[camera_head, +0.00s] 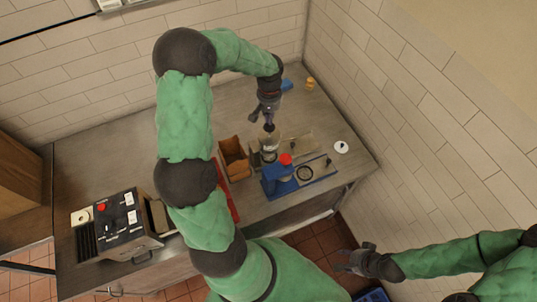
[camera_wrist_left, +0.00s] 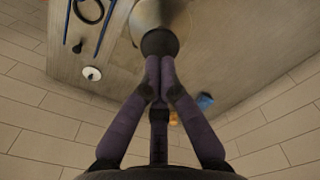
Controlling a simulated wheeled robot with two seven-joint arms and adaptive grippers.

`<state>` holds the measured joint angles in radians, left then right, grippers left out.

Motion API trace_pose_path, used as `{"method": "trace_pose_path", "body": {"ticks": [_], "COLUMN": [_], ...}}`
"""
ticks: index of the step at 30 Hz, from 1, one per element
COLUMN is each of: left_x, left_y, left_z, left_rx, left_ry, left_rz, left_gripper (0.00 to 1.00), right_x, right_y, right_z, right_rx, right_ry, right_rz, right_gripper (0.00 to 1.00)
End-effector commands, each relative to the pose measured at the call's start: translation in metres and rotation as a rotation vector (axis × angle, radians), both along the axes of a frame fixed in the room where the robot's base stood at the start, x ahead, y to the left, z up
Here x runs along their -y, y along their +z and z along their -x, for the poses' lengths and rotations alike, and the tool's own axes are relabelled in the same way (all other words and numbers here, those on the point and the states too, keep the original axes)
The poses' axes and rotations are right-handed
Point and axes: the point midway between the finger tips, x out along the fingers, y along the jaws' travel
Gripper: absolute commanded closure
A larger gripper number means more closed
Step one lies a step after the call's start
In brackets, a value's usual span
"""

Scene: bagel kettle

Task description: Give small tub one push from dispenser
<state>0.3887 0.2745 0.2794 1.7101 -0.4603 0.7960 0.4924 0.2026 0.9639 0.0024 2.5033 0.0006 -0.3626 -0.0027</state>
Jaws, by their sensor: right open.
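The dispenser (camera_head: 269,144) stands on the counter, with a dark round knob on top. In the left wrist view the knob (camera_wrist_left: 160,42) sits over a wide, pale round lid (camera_wrist_left: 150,16). My left gripper (camera_head: 268,117) is directly above the knob, fingers pointing down. Its fingertips (camera_wrist_left: 160,62) are drawn together at the knob; whether they press on it is unclear. A small vessel (camera_head: 268,157) shows just in front of the dispenser, partly hidden; I cannot tell surely that it is the small tub. My right gripper (camera_head: 354,262) is open and empty, off the counter's front.
A brown wooden bin (camera_head: 234,157) stands left of the dispenser. A blue device with a red top (camera_head: 278,180) and a blue-edged tray (camera_head: 314,171) stand in front. A white lid (camera_head: 341,147) lies right. A black toaster-like machine (camera_head: 128,224) stands left. Walls close the back and right.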

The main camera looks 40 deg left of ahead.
Motion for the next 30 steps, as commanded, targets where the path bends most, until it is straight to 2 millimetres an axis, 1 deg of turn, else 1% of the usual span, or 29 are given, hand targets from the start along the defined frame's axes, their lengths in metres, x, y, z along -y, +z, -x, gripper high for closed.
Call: {"method": "trace_pose_path", "body": {"ticks": [3,18,21,30], "left_x": [0.000,0.000,0.000,0.000], "left_y": [0.012,0.054,0.056,0.055], "left_z": [-0.001,-0.001,0.000,0.000], "left_rx": [0.002,0.002,0.001,0.001], "left_ry": [0.001,-0.001,-0.001,-0.001], "left_rz": [0.000,-0.001,-0.001,-0.001], "left_gripper": [1.00,1.00,1.00,1.00], "right_x": [0.000,0.000,0.000,0.000], "right_y": [0.007,0.028,0.029,0.028], "right_z": [0.000,0.000,0.000,0.000], "right_rx": [0.000,0.000,0.000,0.000], "right_ry": [0.000,0.000,0.000,0.000], "right_rz": [0.000,0.000,0.000,0.000], "right_gripper": [0.55,0.55,0.55,0.55]}}
